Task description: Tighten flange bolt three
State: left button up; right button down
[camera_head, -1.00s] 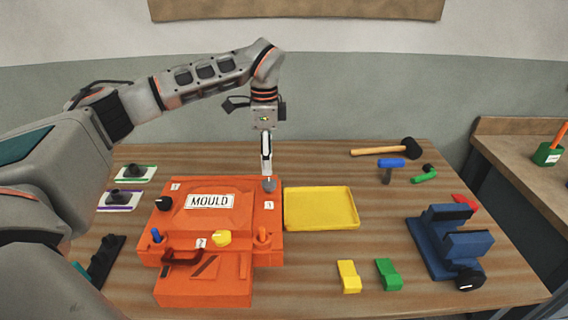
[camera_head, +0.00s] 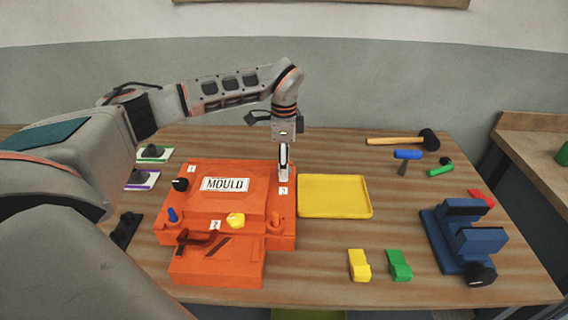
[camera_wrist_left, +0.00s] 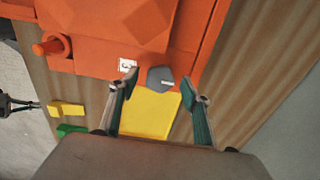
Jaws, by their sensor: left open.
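The orange mould (camera_head: 205,238) lies on the table with a "MOULD" label on its lid. A grey knob-like bolt head (camera_wrist_left: 160,78) sits beside the label marked 3 (camera_wrist_left: 128,64) on the mould's flange. In the head view the label 3 (camera_head: 283,190) shows, but my fingers hide the bolt. My left gripper (camera_head: 283,177) is pointing down at that flange corner. In the left wrist view its two fingers (camera_wrist_left: 160,88) are open, one on each side of the grey bolt, with gaps visible. A black knob (camera_head: 180,184) and a yellow knob (camera_head: 236,220) are the other flange bolts. My right gripper is out of view.
A yellow tray (camera_head: 335,210) lies close to the right of the mould. Farther right are a blue vise (camera_head: 462,240), a mallet (camera_head: 428,139), and a blue-headed tool (camera_head: 407,155). Yellow (camera_head: 359,265) and green (camera_head: 399,265) blocks lie at the front.

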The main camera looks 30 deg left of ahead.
pick_arm(q)
jog(key=c, duration=1.1)
